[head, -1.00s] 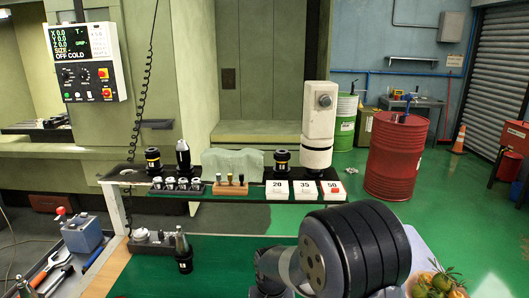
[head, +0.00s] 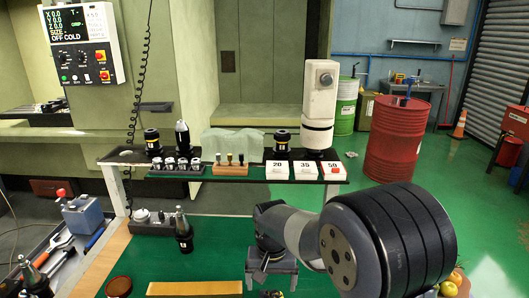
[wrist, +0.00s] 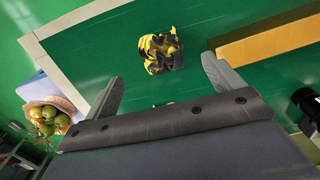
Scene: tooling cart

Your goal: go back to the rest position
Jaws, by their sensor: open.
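My gripper (head: 271,281) points down over the green work surface (head: 218,260) of the cart in the head view, left of my large black arm joint. In the wrist view my gripper (wrist: 161,74) has its two fingers wide apart with nothing between them. A crumpled yellow-and-black item (wrist: 161,53), perhaps gloves, lies on the green surface just beyond the fingertips and appears apart from them. In the head view it is mostly hidden behind my gripper.
A yellow-tan bar (head: 194,288) lies left of my gripper. A black tool holder (head: 182,232) stands farther left. The raised rear shelf (head: 222,175) carries holders, numbered boxes and a white column (head: 320,103). Fruit (wrist: 45,120) sits in a basket beside the surface.

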